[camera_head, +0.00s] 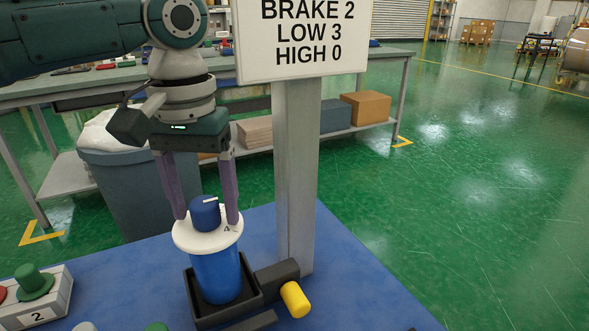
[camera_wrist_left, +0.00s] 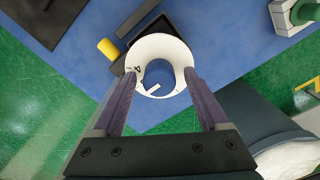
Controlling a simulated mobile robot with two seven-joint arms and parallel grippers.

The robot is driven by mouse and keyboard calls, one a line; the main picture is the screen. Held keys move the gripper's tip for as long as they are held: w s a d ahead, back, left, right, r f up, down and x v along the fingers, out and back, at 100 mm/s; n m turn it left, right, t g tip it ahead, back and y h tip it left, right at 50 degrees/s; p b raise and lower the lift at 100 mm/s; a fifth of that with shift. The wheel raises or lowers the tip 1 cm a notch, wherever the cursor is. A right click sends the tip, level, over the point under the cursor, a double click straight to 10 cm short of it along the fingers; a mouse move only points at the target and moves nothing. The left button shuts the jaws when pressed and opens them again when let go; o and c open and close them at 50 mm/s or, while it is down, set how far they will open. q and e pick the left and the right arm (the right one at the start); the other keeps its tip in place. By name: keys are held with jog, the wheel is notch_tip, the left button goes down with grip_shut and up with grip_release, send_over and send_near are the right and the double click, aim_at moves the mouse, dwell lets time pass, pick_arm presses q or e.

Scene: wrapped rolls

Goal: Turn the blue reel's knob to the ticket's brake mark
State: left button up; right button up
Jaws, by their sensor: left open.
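The blue reel (camera_head: 218,277) stands upright in a black cradle (camera_head: 254,291) on a blue-topped table. A white dial disc (camera_head: 187,235) caps it, with the blue knob (camera_head: 205,214) in its middle. A white line marks the knob's top; a 4 is readable on the disc, other marks are hidden or too small. My left gripper (camera_head: 207,219) points down, open, its purple fingers on either side of the knob with gaps. The wrist view shows the disc (camera_wrist_left: 160,45) between the fingertips (camera_wrist_left: 160,76). The ticket (camera_head: 303,62) reads BRAKE 2, LOW 3, HIGH 0.
A grey post (camera_head: 297,180) holds the ticket just right of my left gripper. A yellow cylinder (camera_head: 295,299) sticks out beside the cradle. A white block (camera_head: 45,300) labelled 2 holds a green piece (camera_head: 34,281) at the left. The mat's right side is mostly clear.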

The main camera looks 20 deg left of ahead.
pick_arm(q)
grip_shut()
dwell(0.4)
jog(key=shift+r, duration=0.1)
jog(key=shift+r+p, duration=0.1)
jog(key=shift+p, duration=0.4)
jog(key=n+p, duration=0.4)
jog(key=p, duration=0.4)
jog(key=shift+s+d+r+n, duration=0.1)
jog(key=shift+n, duration=0.3)
jog(key=shift+n+p, duration=1.05)
jog(key=shift+n, duration=0.05)
jog(key=shift+f+n+p, duration=0.25)
jog(key=shift+n+p, duration=0.2)
jog(key=shift+n, duration=0.25)
